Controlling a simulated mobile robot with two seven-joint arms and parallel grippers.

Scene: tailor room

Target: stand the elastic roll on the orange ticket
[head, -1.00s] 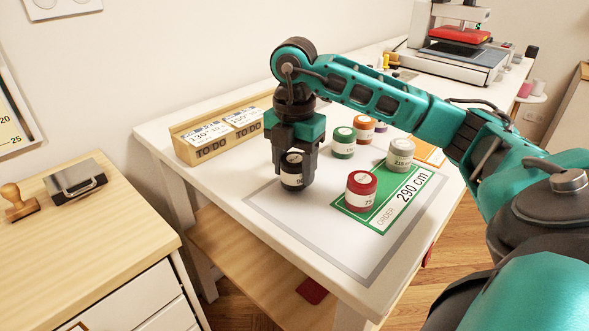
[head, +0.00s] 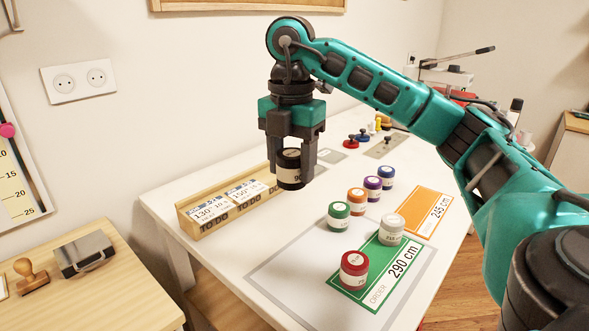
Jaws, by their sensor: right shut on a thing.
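My right gripper (head: 291,172) is shut on a black roll (head: 290,168) with a pale label. It holds the roll upright and raised above the white table, near the "TO DO" tray. The orange ticket (head: 414,213), marked 245 cm, lies flat at the table's right side with nothing on it. The green ticket (head: 375,290), marked 290 cm, lies in front of it. A red roll (head: 354,270) and a grey-white roll (head: 391,229) stand on the green ticket. Which roll is the elastic one I cannot read. My left gripper is not in view.
Green (head: 339,215), orange (head: 356,201), purple (head: 372,188) and blue (head: 387,177) rolls stand in a diagonal row left of the orange ticket. The wooden "TO DO" tray (head: 204,229) is at the left edge.

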